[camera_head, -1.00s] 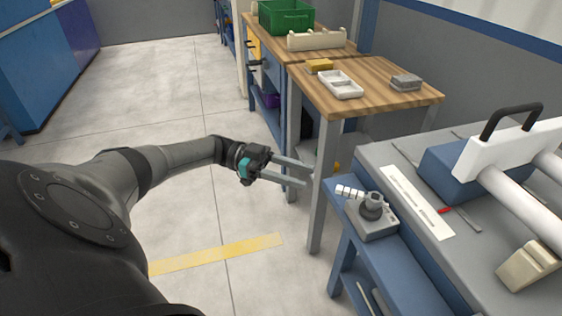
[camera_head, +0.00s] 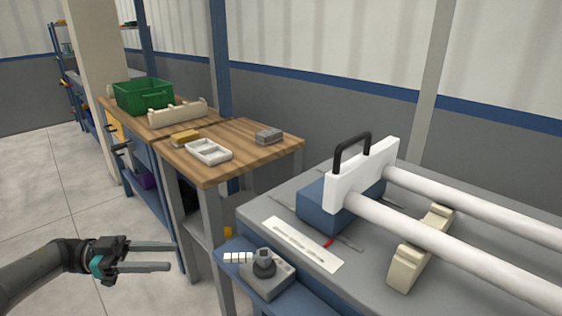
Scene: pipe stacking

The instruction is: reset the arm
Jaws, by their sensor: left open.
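My left gripper (camera_head: 170,257) is at the lower left, at the end of my left arm. Its two long grey fingers point right and stand apart with nothing between them. It is over the floor, to the left of the wooden table's legs and the blue-framed bench. My right gripper is not in view. Two white pipes (camera_head: 478,254) lie side by side on the grey workbench (camera_head: 262,208), running off the right edge. Their left ends meet a white plate with a black handle (camera_head: 352,150), set against a blue block (camera_head: 313,206).
A beige support (camera_head: 408,270) sits under the pipes. A grey device with a knob (camera_head: 264,270) stands on the bench's lower front ledge. A wooden table (camera_head: 240,158) holds a white tray (camera_head: 208,151); a green crate (camera_head: 143,95) stands behind. The floor at left is clear.

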